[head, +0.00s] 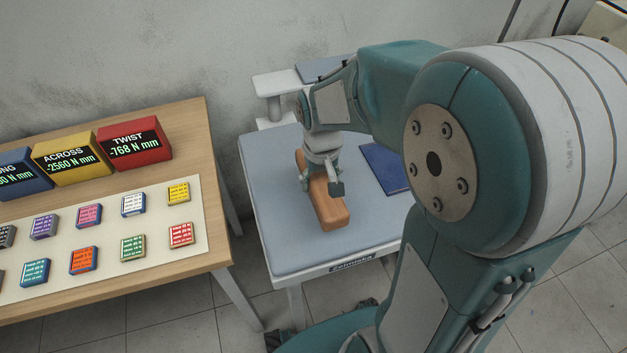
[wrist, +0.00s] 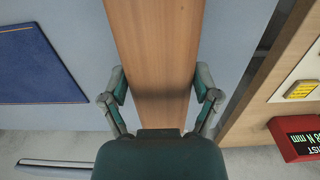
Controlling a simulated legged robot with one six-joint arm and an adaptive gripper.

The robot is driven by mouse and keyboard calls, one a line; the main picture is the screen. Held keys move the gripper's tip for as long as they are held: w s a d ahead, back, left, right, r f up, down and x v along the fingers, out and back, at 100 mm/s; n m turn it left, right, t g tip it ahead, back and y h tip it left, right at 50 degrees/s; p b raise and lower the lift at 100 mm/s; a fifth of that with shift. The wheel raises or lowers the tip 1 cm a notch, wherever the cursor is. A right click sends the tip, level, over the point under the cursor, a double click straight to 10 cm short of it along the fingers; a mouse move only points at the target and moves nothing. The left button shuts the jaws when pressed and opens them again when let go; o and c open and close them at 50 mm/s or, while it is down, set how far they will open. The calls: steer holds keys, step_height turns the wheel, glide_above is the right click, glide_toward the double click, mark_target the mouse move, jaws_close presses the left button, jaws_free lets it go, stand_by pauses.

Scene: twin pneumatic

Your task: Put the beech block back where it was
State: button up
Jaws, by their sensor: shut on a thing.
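The beech block (head: 328,207) is a long light-brown bar over the pale blue-grey top of the small table (head: 290,255). My gripper (head: 321,185) comes down on it from above. In the wrist view the block (wrist: 153,45) runs lengthwise between the two fingers of my gripper (wrist: 160,92), one finger at each side, and they are shut on it. The block looks level and lies at or just above the tabletop; I cannot tell whether it touches. Part of its far half is hidden behind my gripper.
A dark blue mat (head: 388,168) lies on the small table, right of the block. To the left, a wooden table (head: 190,125) holds blue, yellow and red display boxes (head: 134,145) and several small coloured labelled blocks (head: 132,205). A gap separates the two tables. A wall stands behind.

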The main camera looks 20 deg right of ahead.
mark_target(316, 189)
steer(key=shift+w+a+f, duration=0.2)
steer(key=shift+w+f, duration=0.3)
steer(key=shift+f, duration=0.15)
steer(key=shift+w+f, duration=0.15)
steer(key=shift+f, duration=0.75)
steer(key=shift+w+f, duration=0.1)
steer(key=shift+f, duration=0.8)
steer(key=o, duration=1)
steer(key=shift+f, duration=0.1)
steer(key=shift+o, duration=0.2)
